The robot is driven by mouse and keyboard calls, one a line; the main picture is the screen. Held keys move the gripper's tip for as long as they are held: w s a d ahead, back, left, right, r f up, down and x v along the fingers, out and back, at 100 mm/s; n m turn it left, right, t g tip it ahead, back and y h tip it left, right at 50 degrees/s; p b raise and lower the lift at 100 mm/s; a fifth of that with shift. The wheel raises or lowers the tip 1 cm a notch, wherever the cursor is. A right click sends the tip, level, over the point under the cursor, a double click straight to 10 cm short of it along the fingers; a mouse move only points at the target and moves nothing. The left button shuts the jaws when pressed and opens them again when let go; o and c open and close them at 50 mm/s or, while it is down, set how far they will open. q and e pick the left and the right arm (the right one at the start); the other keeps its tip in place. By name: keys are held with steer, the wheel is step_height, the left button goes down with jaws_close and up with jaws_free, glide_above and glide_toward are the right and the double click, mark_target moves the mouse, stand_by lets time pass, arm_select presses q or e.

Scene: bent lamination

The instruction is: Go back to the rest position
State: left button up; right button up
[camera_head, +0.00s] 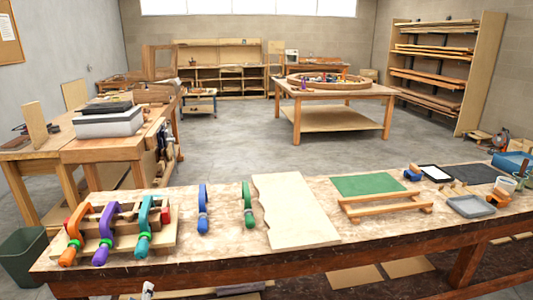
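Neither of my grippers can be made out in the head view. A small pale part (148,290) shows at the bottom edge, left of centre, and I cannot tell what it is. The workbench (230,258) spans the front of the view. On its left, a wooden form holds an orange clamp (73,232), a purple clamp (104,232) and a teal clamp (144,222). A blue clamp (203,208) and a green clamp (248,205) stand apart to the right of the form.
A wooden rack (385,204) stands by a green mat (368,184). A grey tray (470,206), a tablet (436,173) and cups are at the bench's right. The floor between is clear.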

arm_select(q)
steer(key=s+d+f+n+g+h, duration=0.1)
steer(key=s+d+f+n+g, duration=0.3)
steer(key=f, duration=0.8)
steer(key=s+d+f+n+g+h, duration=0.1)
steer(key=s+f+n, duration=0.2)
steer(key=s+f, duration=0.55)
steer(key=s+d+f+n+g+h, duration=0.1)
steer(key=s+d+f+n+g, duration=0.2)
steer(key=f, duration=1.1)
steer(key=s+d+f+n+g, duration=0.2)
steer(key=s+f, duration=0.3)
steer(key=s, duration=0.5)
steer(key=s+d+f+n+g+h, duration=0.1)
steer(key=s+f+n, duration=0.4)
steer(key=s, duration=0.5)
steer(key=s+d+f+n+g+h, duration=0.1)
steer(key=s+d+f+n+g, duration=0.2)
steer(key=s+f, duration=0.3)
steer(key=s+n+g, duration=0.1)
steer(key=s, duration=0.4)
steer(key=shift+f, duration=0.35)
